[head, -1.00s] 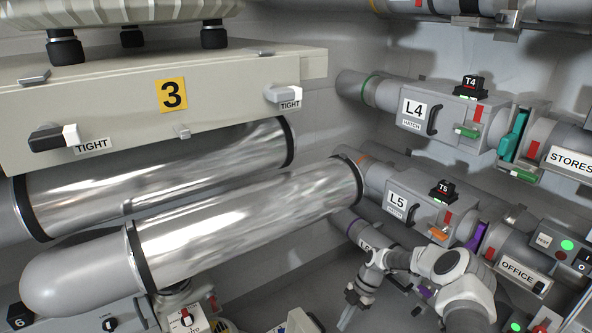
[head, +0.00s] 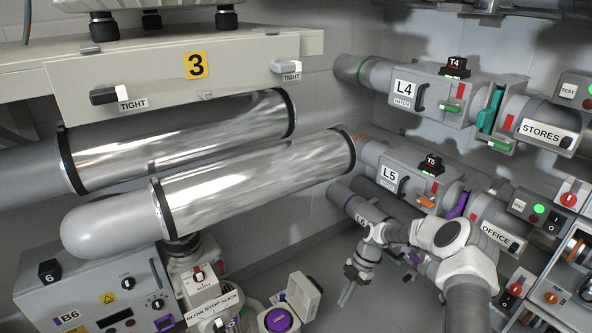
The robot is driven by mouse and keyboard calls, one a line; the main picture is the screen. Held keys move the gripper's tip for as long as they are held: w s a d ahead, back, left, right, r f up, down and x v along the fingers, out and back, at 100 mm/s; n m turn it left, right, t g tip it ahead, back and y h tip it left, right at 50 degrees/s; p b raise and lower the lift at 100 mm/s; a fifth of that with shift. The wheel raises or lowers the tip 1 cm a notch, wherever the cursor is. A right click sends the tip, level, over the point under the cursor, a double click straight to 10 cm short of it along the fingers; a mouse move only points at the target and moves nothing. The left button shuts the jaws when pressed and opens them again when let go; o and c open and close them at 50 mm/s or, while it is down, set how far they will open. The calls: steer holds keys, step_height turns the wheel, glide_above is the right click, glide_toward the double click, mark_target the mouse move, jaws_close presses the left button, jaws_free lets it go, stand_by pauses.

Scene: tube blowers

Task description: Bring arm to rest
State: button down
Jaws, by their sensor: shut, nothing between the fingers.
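My arm (head: 452,240) rises from the lower right in the head view and is folded at its elbow. Its forearm reaches left and bends down to my gripper (head: 346,294), which points downward. The fingers are shut with nothing between them. They hang over the grey floor, apart from the pipes and the units around them. The fingertips are small in the picture.
Tube line L5 (head: 394,181) and a lower line (head: 350,207) run close behind my arm. Line L4 (head: 426,94) is above. Two shiny cylinders (head: 258,180) fill the left. An open box with a purple round part (head: 279,320) stands below left of my gripper.

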steer(key=s+r+m+t+h, duration=0.1)
steer(key=s+r+m+h, duration=0.15)
steer(key=r, duration=0.85)
steer(key=s+r+m+t+h, duration=0.15)
steer(key=r+m, duration=0.25)
steer(key=r, duration=0.7)
steer(key=s+r+m+t+h, duration=0.1)
steer(key=s+r+m, duration=0.2)
steer(key=r, duration=0.8)
steer(key=s+r+m+t, duration=0.2)
steer(key=s+r+m, duration=0.25)
steer(key=s, duration=0.35)
steer(key=s+r+m+t+y, duration=0.1)
steer(key=s+r+m+t, duration=0.1)
steer(key=s+r+m, duration=0.45)
steer(key=s+r+m+t, duration=0.15)
steer(key=s+m, duration=0.25)
steer(key=s, duration=0.5)
step_height(320, 180, up, 25)
steer(key=p, duration=2.5)
steer(key=shift+a+p, duration=0.3)
steer(key=shift+a, duration=0.05)
